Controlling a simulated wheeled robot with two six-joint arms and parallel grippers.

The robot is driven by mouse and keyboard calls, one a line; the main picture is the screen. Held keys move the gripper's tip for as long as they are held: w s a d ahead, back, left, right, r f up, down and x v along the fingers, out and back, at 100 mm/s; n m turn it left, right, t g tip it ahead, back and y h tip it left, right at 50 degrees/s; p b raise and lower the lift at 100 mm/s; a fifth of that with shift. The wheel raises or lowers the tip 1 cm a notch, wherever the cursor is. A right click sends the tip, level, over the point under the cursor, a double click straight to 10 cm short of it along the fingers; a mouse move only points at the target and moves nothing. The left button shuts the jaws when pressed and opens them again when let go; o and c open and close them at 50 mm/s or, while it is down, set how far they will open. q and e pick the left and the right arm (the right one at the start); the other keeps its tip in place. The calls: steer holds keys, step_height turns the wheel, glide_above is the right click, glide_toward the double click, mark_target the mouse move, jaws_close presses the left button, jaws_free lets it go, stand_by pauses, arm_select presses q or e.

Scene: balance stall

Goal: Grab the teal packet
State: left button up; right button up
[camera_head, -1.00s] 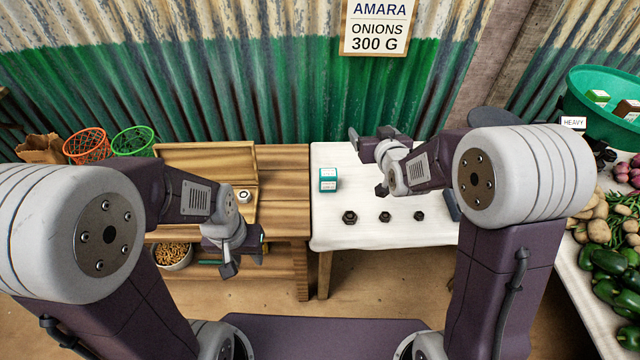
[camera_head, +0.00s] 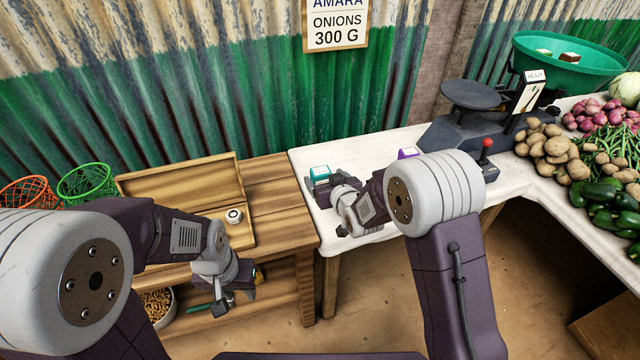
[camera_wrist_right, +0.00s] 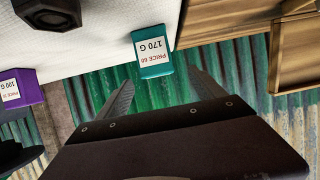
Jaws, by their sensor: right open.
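The teal packet (camera_head: 320,172) stands on the white table near its left back corner, partly hidden by my right gripper in the head view. In the right wrist view the teal packet (camera_wrist_right: 152,50) shows upside down with a white label reading "170 G" and "PRICE 60". My right gripper (camera_wrist_right: 162,85) is open, with the packet just past its fingertips, roughly between their lines; nothing is held. In the head view my right gripper (camera_head: 322,188) is close to the packet. My left gripper (camera_head: 242,292) hangs by the wooden bench, apparently open and empty.
A purple packet (camera_head: 408,153) stands on the white table (camera_head: 376,146), partly behind my right arm. A dark scale (camera_head: 470,130) stands farther right. A dark weight (camera_wrist_right: 50,12) is near the packet in the wrist view.

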mark_target(323, 175)
steer(key=x, duration=0.3)
steer(key=shift+w+d+f, duration=0.1)
steer(key=shift+w+f, duration=0.15)
steer(key=shift+w, duration=0.05)
steer(key=shift+w+f+b, duration=0.2)
steer(key=shift+w+b, duration=0.15)
steer(key=x, duration=0.4)
steer(key=shift+w+b, duration=0.2)
steer(key=shift+b, duration=0.1)
steer(key=shift+s, duration=0.1)
steer(key=c, duration=1.6)
steer(key=shift+r, duration=0.1)
steer(key=w+d+r+p, duration=0.4)
steer(key=d+r+p, duration=0.1)
steer(key=d+r, duration=0.5)
steer(key=shift+d+r, duration=0.4)
